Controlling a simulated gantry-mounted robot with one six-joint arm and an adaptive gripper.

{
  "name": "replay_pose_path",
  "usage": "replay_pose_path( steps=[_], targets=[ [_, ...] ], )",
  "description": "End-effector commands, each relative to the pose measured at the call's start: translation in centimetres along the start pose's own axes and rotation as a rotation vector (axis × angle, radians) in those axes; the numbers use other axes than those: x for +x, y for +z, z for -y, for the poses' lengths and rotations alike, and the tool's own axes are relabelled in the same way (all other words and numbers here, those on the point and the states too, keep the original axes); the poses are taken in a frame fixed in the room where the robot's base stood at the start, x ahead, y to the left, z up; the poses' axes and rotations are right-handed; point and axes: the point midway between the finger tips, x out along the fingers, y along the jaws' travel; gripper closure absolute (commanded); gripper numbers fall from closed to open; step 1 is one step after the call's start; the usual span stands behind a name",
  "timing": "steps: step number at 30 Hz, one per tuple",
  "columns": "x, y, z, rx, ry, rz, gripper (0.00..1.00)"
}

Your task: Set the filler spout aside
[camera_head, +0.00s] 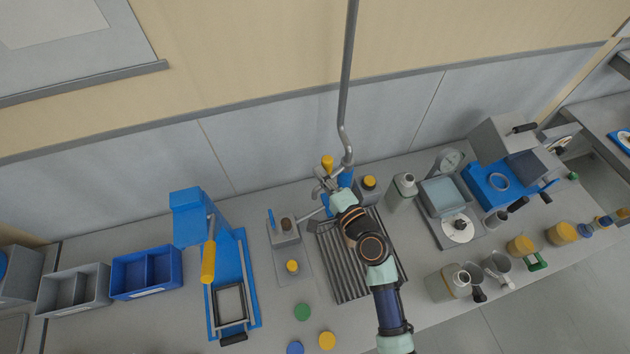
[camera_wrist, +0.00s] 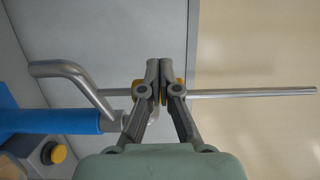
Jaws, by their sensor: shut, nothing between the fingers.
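A long grey pipe (camera_head: 349,85) comes down from above and bends near its lower end, close to a blue post (camera_head: 345,178). I take it for the filler spout, but cannot be sure. In the wrist view its bent part (camera_wrist: 60,69) rises beside a blue cylinder (camera_wrist: 60,121), and a straight grey rod (camera_wrist: 250,93) runs to the right behind my fingers. My gripper (camera_wrist: 159,62) is shut and empty, crossing in front of the rod. In the head view my gripper (camera_head: 323,186) is small and partly hidden, near the post. A yellow knob (camera_head: 327,162) stands beside it.
A ribbed grey tray (camera_head: 340,265) lies under my arm. A grey bottle (camera_head: 402,191), a scale (camera_head: 446,200) and jars stand right. Coloured caps lie at the front.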

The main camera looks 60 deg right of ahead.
Motion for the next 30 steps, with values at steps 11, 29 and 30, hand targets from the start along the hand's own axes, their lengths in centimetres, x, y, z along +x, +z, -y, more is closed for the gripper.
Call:
replay_pose_path(
  steps=[11, 29, 30],
  targets=[
    [0.56, -0.7, 0.02, 0.0, 0.0, -0.017, 1.0],
    [0.57, -0.71, 0.0, 0.0, 0.0, -0.017, 1.0],
    [0.57, -0.7, 0.0, 0.0, 0.0, -0.017, 1.0]
  ],
)
